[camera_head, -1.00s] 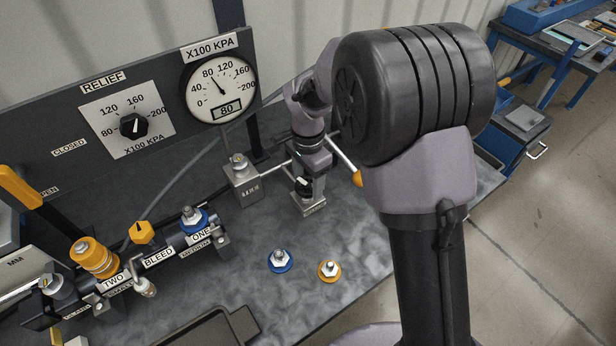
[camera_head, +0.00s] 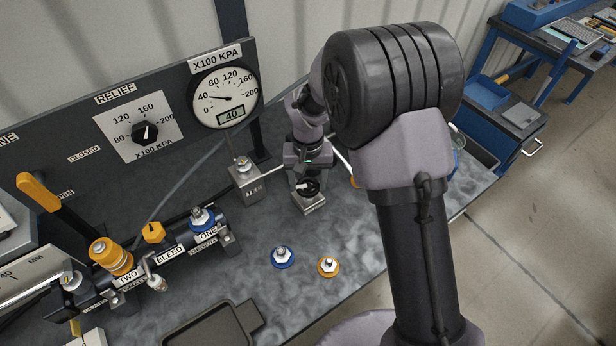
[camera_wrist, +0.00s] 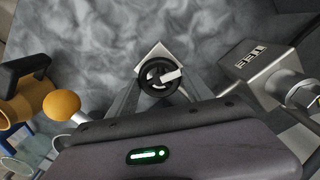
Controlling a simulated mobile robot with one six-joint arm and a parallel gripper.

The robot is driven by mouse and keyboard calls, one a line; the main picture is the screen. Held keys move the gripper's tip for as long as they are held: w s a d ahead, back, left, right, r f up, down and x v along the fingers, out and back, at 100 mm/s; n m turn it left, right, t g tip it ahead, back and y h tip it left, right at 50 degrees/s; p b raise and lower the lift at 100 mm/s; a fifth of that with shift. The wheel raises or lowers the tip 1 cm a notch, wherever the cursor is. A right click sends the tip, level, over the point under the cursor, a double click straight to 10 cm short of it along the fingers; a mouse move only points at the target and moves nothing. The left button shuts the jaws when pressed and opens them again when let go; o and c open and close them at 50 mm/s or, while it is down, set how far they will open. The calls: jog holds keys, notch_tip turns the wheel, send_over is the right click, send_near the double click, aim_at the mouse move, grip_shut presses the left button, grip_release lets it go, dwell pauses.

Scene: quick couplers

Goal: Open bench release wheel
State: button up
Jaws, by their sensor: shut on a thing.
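The bench release wheel (camera_wrist: 152,66) is a small black wheel with a pale bar across it, on a square metal block (camera_head: 313,206) on the bench. It also shows in the head view (camera_head: 311,189), just below my gripper (camera_head: 307,174). In the wrist view my gripper (camera_wrist: 160,92) has one finger on each side of the wheel and is shut on it. Part of the wheel's near rim is hidden by the gripper body. The pressure gauge (camera_head: 224,95) reads 40 on its small display.
A TEE block (camera_wrist: 258,72) stands close to the right of the wheel in the wrist view. An orange ball knob (camera_wrist: 62,104) is close on the left. Blue (camera_head: 282,258) and orange (camera_head: 328,267) couplers stand on the bench nearer me. A manifold (camera_head: 165,255) with a yellow lever is at left.

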aim_at(307, 185)
jog(key=n+p, duration=0.2)
jog(key=n, duration=0.3)
jog(key=shift+r+n, duration=0.15)
jog(key=shift+n, duration=0.15)
jog(key=n+p, duration=0.2)
jog(key=n, duration=0.3)
jog(key=n+p, duration=0.2)
jog(key=n, duration=0.4)
jog(key=shift+a, duration=0.1)
jog(key=n+p, duration=0.2)
jog(key=n, duration=0.3)
jog(key=shift+s+n, duration=0.1)
jog(key=shift+n, duration=0.2)
jog(key=o, duration=1.4)
notch_tip(307, 185, up, 17)
jog(key=p, duration=0.3)
jog(key=shift+r+p, duration=0.1)
jog(key=shift+p, duration=0.2)
